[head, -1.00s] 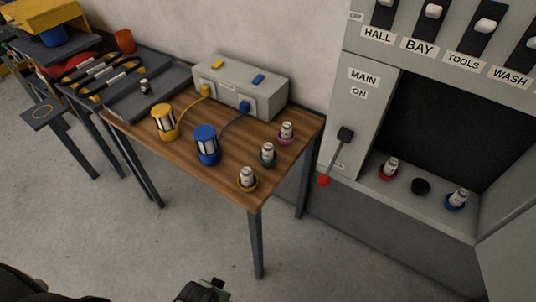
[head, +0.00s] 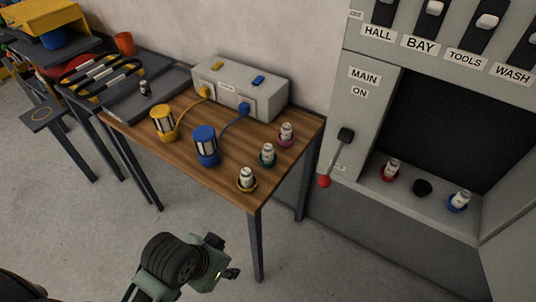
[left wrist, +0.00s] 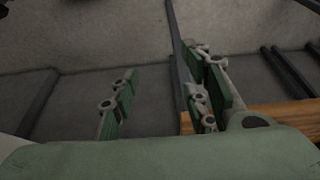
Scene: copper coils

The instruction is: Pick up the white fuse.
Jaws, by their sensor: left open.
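Several small white fuses are in the head view, and I cannot tell which one the task means. On the wooden table, one white fuse stands in a yellow ring (head: 246,177), one in a green ring (head: 267,154) and one in a pink ring (head: 286,133). A small white-and-dark piece (head: 145,87) stands on the grey bench. In the cabinet, a fuse stands in a red ring (head: 391,169) and another in a blue ring (head: 459,200). My left gripper (head: 226,259) is open and empty, low in front of the table; its spread fingers show in the left wrist view (left wrist: 163,88).
A red-tipped lever (head: 324,181) sticks out of the cabinet. An empty black socket (head: 422,187) lies between the cabinet fuses. The floor before the table is clear.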

